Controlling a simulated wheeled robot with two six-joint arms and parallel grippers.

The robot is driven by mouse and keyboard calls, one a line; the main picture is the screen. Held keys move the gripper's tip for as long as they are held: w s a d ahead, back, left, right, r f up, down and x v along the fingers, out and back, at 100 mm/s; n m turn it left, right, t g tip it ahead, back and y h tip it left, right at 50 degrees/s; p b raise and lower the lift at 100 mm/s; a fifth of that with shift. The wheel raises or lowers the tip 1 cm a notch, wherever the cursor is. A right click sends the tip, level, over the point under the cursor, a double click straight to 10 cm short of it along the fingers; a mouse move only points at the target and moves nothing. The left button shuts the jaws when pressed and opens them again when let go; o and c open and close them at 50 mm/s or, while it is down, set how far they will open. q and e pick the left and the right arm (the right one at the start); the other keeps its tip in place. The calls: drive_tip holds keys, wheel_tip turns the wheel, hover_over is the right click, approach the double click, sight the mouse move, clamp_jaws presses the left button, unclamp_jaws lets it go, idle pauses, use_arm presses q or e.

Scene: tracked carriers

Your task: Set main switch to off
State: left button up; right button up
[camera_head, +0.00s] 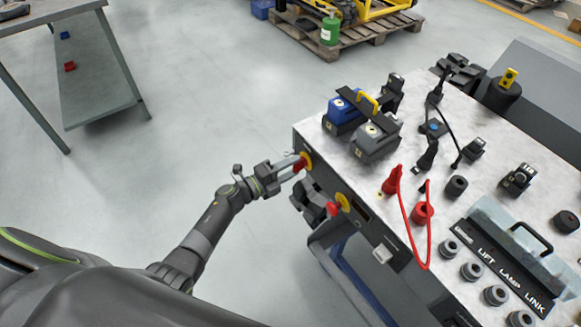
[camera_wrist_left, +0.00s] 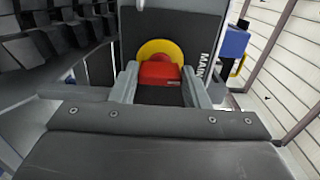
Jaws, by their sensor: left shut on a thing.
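The main switch is a red handle (camera_head: 300,165) on a yellow round plate (camera_head: 307,159), on the side face of the carrier near its left corner. In the left wrist view the red handle (camera_wrist_left: 160,74) sits in front of the yellow plate (camera_wrist_left: 158,48), beside white lettering that begins "MAIN" (camera_wrist_left: 205,66). My left gripper (camera_head: 293,167) is shut on the red handle, with one finger on each side of it in the left wrist view (camera_wrist_left: 160,84). The fingers partly hide the handle in the head view. My right gripper is not in view.
A second red handle (camera_head: 333,209) on a yellow plate (camera_head: 343,202) is further along the same face. The carrier top (camera_head: 385,165) holds blue and grey battery-like blocks, a red cable (camera_head: 405,225) and several dark sockets. Open floor lies left of the carrier.

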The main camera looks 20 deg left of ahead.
use_arm(q)
drive_tip(key=o, duration=1)
drive_tip(key=b+v, duration=0.1)
drive_tip(key=v, duration=1.6)
drive_tip(key=shift+s+a, duration=0.15)
drive_tip(key=shift+s, duration=0.05)
